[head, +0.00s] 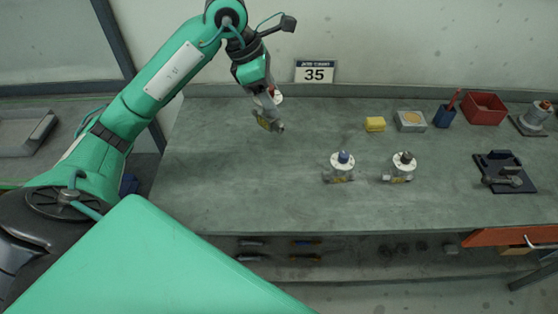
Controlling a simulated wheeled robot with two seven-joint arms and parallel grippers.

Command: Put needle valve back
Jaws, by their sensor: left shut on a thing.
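My left gripper (267,97) is at the back left of the grey-green workbench (220,175). It is shut on a small valve (270,122) with a brass and grey body and a bit of red and white at its top. The held valve looks tilted; I cannot tell whether it touches the bench. A valve with a blue knob and white round flange (342,163) stands mid-bench. A similar valve with a dark knob (402,165) stands to its right. The picture does not make clear which is the needle valve. My right gripper is not in view.
Along the back stand a yellow block (375,124), a grey square holder (411,121), a blue cup (444,116) and a red bin (484,107). A dark fixture (504,173) and a red-topped valve (538,112) are at the right. The left front of the bench is clear.

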